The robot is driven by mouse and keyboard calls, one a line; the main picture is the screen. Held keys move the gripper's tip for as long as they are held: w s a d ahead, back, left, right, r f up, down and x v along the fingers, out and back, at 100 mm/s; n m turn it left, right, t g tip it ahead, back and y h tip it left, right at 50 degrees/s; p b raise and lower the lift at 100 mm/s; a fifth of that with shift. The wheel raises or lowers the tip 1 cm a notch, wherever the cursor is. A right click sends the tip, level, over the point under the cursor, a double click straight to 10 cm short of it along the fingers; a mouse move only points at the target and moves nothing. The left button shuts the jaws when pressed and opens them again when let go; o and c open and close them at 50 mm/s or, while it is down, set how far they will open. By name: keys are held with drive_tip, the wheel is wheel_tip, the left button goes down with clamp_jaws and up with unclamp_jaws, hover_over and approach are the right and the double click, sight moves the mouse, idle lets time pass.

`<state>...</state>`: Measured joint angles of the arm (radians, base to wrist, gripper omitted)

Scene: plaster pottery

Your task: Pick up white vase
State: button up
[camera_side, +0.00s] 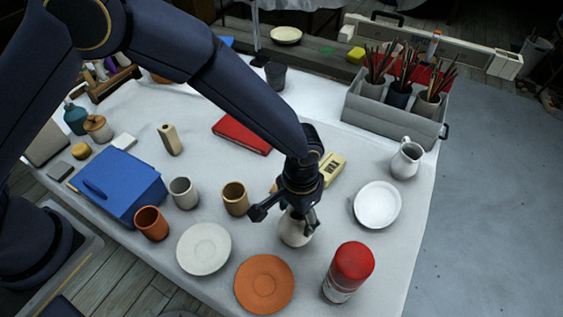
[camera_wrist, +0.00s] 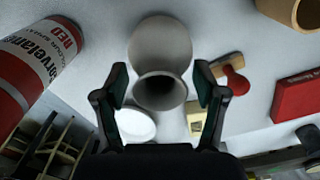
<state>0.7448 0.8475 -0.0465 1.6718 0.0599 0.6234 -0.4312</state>
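The white vase (camera_side: 293,232) stands on the table below my gripper (camera_side: 284,213) in the side view, its upper part partly hidden by the gripper. In the wrist view the vase (camera_wrist: 160,48) shows a round pale body and a flared mouth with a dark opening. My gripper (camera_wrist: 160,76) is open there, with one finger on each side of the vase's mouth. Narrow gaps show between fingers and rim, so I see no contact.
A red-capped spray can (camera_side: 349,272) stands close at the right front. An orange plate (camera_side: 264,284), a pale plate (camera_side: 204,249) and a tan cup (camera_side: 235,198) lie to the left. A white plate (camera_side: 377,205) and a jug (camera_side: 406,159) are to the right.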

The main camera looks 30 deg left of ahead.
clamp_jaws()
idle(0.3)
drive_tip(key=shift+r, duration=0.15)
